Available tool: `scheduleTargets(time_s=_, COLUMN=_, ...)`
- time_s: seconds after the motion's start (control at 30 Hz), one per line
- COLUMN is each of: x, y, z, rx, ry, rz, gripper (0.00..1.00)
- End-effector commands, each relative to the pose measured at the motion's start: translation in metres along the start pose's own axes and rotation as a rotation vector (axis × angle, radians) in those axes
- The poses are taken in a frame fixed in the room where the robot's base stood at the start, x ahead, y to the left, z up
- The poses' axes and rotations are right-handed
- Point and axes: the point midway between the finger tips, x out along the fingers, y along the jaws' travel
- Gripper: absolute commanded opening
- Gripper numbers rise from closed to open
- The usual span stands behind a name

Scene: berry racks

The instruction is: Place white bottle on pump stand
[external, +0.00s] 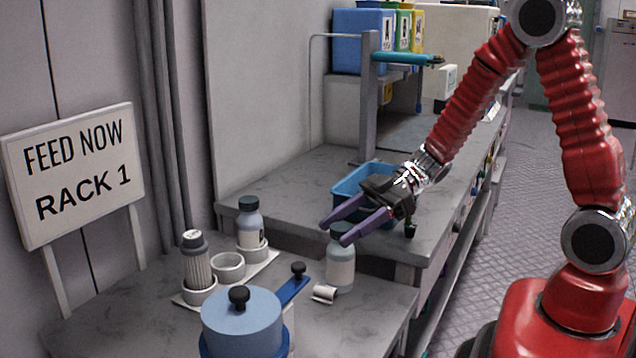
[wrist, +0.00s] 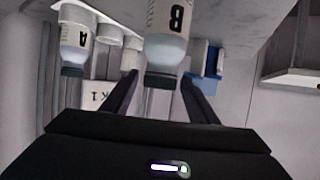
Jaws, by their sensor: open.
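In the wrist view, the cap shows between my fingers (wrist: 158,78); contact cannot be told. The white pump stand (external: 268,262) has a row of cups. A second bottle (external: 249,225), marked A in the wrist view (wrist: 75,38), sits in the back cup. The middle cup (external: 228,265) looks empty. A ribbed grey-capped piece (external: 196,262) sits in the front cup.
A blue round canister (external: 241,325) and a blue lever with a black knob (external: 293,288) stand near the stand. A small white roll (external: 324,293) lies beside the bottle. A blue bin (external: 347,183) sits on the higher bench behind my gripper.

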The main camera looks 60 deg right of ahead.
Motion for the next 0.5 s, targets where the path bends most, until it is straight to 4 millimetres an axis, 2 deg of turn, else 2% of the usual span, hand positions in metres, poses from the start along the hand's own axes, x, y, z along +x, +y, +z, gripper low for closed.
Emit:
scheduleTargets(time_s=0.2, x=-0.033, y=0.001, z=0.000, rx=-0.001, ry=0.000, rz=0.003, gripper=0.54)
scheduleTargets(time_s=0.5, x=-0.070, y=0.000, z=0.000, rx=0.000, ry=0.001, rz=0.001, gripper=0.54)
